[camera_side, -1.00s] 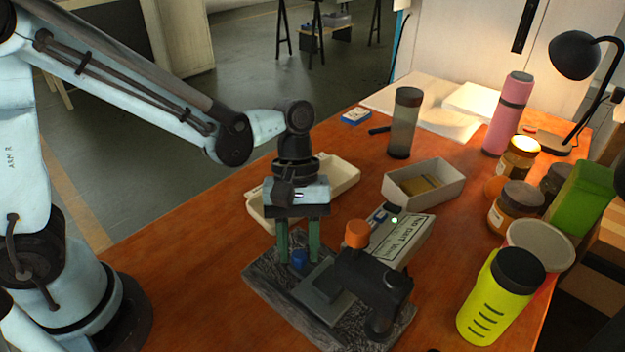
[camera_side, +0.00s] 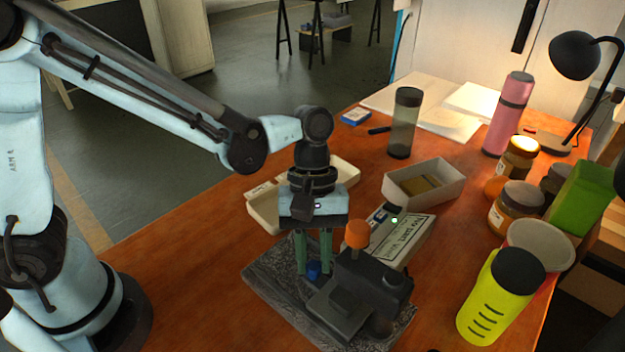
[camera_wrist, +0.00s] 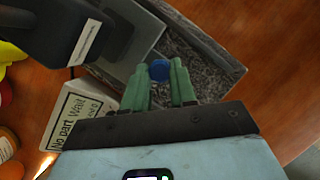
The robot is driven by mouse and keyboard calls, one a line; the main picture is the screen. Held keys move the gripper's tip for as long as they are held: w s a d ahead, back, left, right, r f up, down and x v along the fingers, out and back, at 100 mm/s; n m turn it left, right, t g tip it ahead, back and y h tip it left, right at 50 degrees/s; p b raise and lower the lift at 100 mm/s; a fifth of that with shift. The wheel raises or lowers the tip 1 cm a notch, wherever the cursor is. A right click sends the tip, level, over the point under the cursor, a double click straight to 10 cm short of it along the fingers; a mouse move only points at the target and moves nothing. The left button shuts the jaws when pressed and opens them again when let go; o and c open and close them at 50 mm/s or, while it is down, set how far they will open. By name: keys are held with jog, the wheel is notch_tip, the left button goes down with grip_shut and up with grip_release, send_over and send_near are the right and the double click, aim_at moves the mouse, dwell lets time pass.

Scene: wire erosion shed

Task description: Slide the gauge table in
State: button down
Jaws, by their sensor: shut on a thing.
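The gauge stands on a speckled dark stone base (camera_side: 268,284) on the orange-brown bench. Its grey flat table (camera_side: 338,318) lies low on the base, close to the dark gauge body (camera_side: 375,284) with an orange knob (camera_side: 357,234). A blue knob (camera_side: 314,273) sits at the table's near-arm side. My gripper (camera_side: 314,262) points down with its green fingers shut on the blue knob. In the wrist view the blue knob (camera_wrist: 159,71) shows between the fingers, and part of the grey plate (camera_wrist: 125,42) lies beside them.
A sign box (camera_side: 405,240) reading "No part Wait", with a lit green light, stands behind the gauge. A cream tray (camera_side: 345,180) and a grey box (camera_side: 425,183) lie behind. A yellow bottle (camera_side: 490,305) stands at right. Bench to the left is clear.

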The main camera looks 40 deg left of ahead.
jog(key=c, duration=0.9)
grip_release()
jog(key=shift+d, duration=0.25)
jog(key=v, duration=1.2)
jog(key=shift+a, duration=0.1)
jog(key=s+a+f+m+t+y, duration=0.1)
jog(key=a+m+t, duration=0.3)
jog(key=a, duration=0.4)
jog(key=s+a+f+m+t+y, duration=0.1)
jog(key=s+a+m+t+y, duration=0.1)
jog(key=a+m+t, duration=0.3)
jog(key=a+t, duration=0.1)
jog(key=a, duration=0.1)
jog(key=shift+a+f, duration=0.25)
jog(key=shift+a, duration=0.15)
